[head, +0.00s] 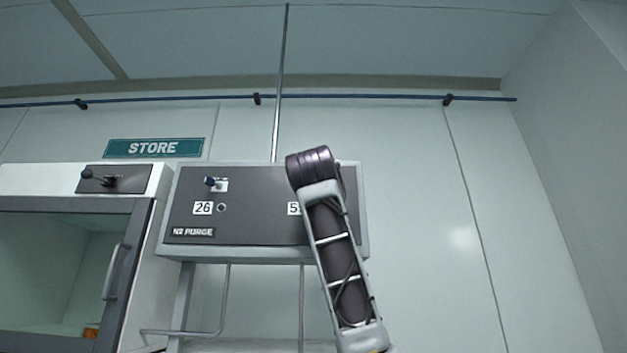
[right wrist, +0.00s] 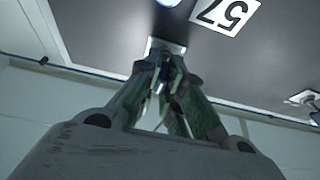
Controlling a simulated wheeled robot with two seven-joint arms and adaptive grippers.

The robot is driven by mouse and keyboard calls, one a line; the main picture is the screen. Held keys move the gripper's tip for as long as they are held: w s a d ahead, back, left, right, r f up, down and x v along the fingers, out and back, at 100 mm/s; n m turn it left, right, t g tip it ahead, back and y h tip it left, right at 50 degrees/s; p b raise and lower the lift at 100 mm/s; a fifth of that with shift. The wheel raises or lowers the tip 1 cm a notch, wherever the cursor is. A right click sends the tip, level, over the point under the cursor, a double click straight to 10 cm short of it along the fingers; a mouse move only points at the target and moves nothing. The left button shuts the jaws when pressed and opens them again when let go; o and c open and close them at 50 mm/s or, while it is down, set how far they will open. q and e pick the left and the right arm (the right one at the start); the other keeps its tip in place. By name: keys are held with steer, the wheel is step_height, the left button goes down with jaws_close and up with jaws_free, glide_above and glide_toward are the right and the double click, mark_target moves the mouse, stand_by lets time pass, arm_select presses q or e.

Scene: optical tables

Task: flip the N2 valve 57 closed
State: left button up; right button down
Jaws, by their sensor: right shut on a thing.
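The N2 purge panel (head: 262,237) is a grey box on the wall side, with a number plate partly covered by my arm in the head view. The right wrist view shows the plate 57 (right wrist: 226,14) close up, seen rotated. The valve 57 has a pale mounting plate (right wrist: 180,47) on the dark panel face. My right gripper (right wrist: 163,70) has its fingertips closed together at this mount, around the valve handle. The handle is mostly hidden between the fingers, with a small bluish part showing, so its exact angle cannot be told. My left gripper is in neither view.
Valve 26, with a blue-tipped handle (head: 211,182), is on the panel's left; its plate 26 (head: 203,208) is below. A STORE cabinet (head: 130,240) with its own black-knobbed lever (head: 98,177) stands left. Bare wall (head: 420,220) lies right of the panel.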

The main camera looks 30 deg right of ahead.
steer(key=shift+w+a+m+g+h, duration=0.25)
steer(key=shift+m+g+h, duration=0.7)
steer(key=shift+g+h, duration=0.4)
steer(key=shift+w+a+m+g+h, duration=0.15)
steer(key=shift+a+m+g+h, duration=0.05)
steer(key=shift+m+g+h, duration=0.95)
steer(key=shift+w+a+m+g+h, duration=0.25)
steer(key=shift+m+g+h, duration=0.55)
steer(key=shift+g+h, duration=0.9)
steer(key=shift+g, duration=0.1)
steer(key=c, duration=1.8)
jaws_free()
steer(key=shift+a, duration=0.1)
steer(key=shift+v, duration=5.95)
